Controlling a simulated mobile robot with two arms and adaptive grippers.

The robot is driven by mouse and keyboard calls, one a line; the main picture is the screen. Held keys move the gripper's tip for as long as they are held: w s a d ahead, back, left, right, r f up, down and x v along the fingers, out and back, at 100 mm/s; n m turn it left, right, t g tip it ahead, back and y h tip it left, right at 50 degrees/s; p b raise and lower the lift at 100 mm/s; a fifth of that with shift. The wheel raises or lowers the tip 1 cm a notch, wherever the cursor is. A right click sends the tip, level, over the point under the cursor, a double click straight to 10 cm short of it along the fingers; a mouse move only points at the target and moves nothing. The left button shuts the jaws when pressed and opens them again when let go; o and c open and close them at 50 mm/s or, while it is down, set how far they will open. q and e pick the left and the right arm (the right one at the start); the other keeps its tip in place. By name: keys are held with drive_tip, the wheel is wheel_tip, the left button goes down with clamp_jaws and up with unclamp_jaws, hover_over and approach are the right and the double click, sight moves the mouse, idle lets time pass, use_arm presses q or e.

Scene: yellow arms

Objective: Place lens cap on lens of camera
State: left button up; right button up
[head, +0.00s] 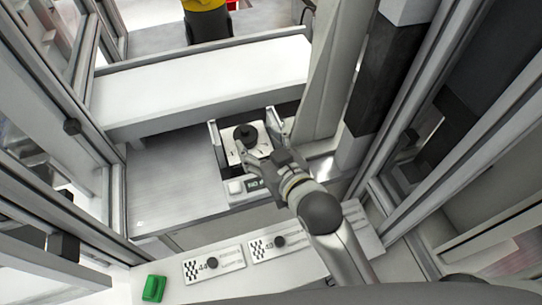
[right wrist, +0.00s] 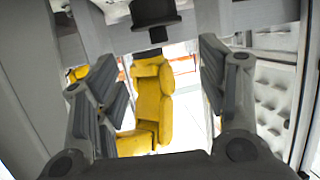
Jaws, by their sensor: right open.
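A black round piece (head: 245,134) stands on a pale square plate in a small device (head: 236,188) with a display. I cannot tell whether this piece is the camera lens or a cap. My right gripper (head: 260,136) is beside and above it, coming from the lower right. In the right wrist view the gripper (right wrist: 162,88) is open, with nothing between its fingers. A black flanged piece (right wrist: 153,11) with a short stem shows at the top of that view, beyond the fingers. No lens cap can be clearly identified. My left gripper is out of view.
Two patterned plates with dark knobs, left (head: 214,264) and right (head: 279,247), lie on the front ledge near a green block (head: 154,288). A grey bench surface (head: 172,183) is clear left of the device. Frame posts stand on both sides. A yellow arm (right wrist: 152,95) is behind.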

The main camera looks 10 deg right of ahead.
drive_tip(key=shift+v, duration=2.65)
